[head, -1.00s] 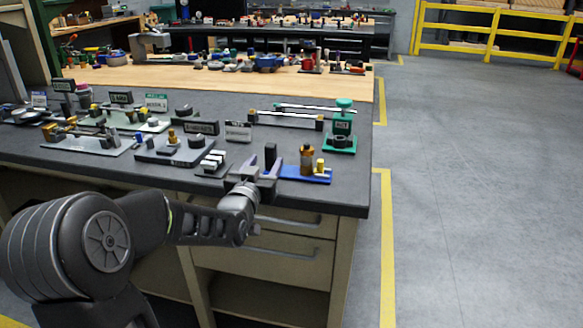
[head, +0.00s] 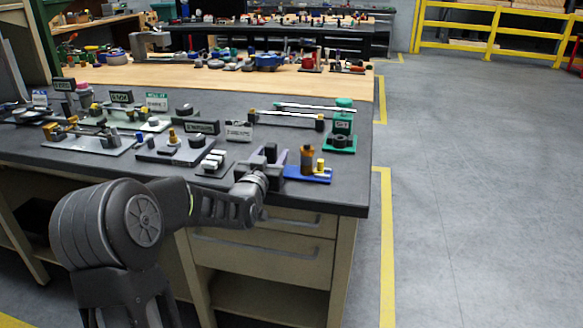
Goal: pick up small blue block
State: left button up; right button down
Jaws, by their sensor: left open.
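A low blue block (head: 318,178) lies near the front right corner of the dark bench top. It looks like a flat base, with a brown-orange cylinder (head: 307,160) and a small yellow piece (head: 320,167) on it. My left gripper (head: 270,160) is open at the left end of this blue block and hides that end. A dark upright block (head: 271,151) shows between or just behind its fingers; I cannot tell whether they touch it. A tiny blue piece (head: 140,137) also shows further left among the fixtures. My right gripper is not in view.
The dark bench (head: 345,192) holds several fixtures. A grey piece with light blocks (head: 212,163) is left of my gripper, and a green stand (head: 341,140) is behind right. A wooden-topped area (head: 170,78) lies beyond. The floor at right is clear.

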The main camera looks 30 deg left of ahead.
pick_arm(q)
jog(key=shift+c, duration=0.3)
grip_shut()
dwell(0.5)
jog(key=shift+r, duration=0.1)
dwell(0.7)
